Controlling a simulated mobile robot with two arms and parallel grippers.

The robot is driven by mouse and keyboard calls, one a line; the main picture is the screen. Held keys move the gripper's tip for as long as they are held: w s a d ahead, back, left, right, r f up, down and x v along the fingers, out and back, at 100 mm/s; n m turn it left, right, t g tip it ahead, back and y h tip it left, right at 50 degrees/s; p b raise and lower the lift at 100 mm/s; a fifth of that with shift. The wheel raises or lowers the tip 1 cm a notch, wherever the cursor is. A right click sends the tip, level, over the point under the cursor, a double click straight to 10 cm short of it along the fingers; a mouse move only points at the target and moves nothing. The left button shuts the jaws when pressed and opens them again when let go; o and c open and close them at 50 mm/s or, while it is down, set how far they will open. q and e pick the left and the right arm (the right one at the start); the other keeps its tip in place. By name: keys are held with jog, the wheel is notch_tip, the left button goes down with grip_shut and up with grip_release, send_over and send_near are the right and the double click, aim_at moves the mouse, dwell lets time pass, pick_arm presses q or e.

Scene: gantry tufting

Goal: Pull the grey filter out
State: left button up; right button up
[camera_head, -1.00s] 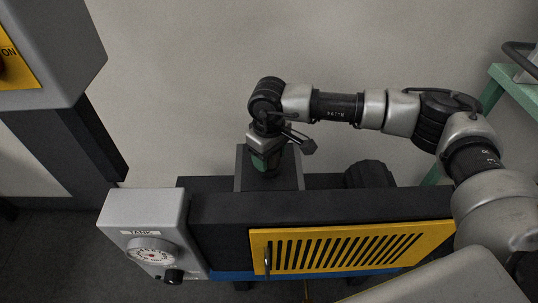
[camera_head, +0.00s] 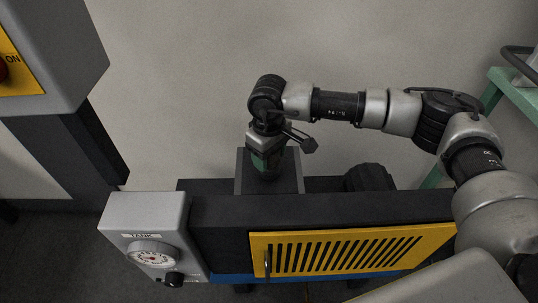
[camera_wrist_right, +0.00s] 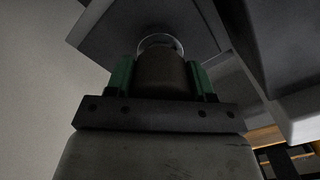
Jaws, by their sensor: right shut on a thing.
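My right gripper (camera_head: 267,168) points down into the grey open-topped housing (camera_head: 291,177) on the back of the dark machine. In the right wrist view its green fingers stand on both sides of a dark grey-brown round body, which looks like the filter (camera_wrist_right: 161,75), and are shut on it. A pale ring shows at the far end of this body. In the head view the filter is hidden by the gripper and the housing. How deep it sits cannot be told. My left gripper is not in view.
A grey tank box (camera_head: 143,222) with a round dial stands at the machine's left end. A yellow slotted panel (camera_head: 350,250) covers the front. A grey control cabinet (camera_head: 50,50) is at upper left, a green frame (camera_head: 515,92) at right. The wall behind is bare.

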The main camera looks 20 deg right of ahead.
jog(key=shift+r, duration=0.85)
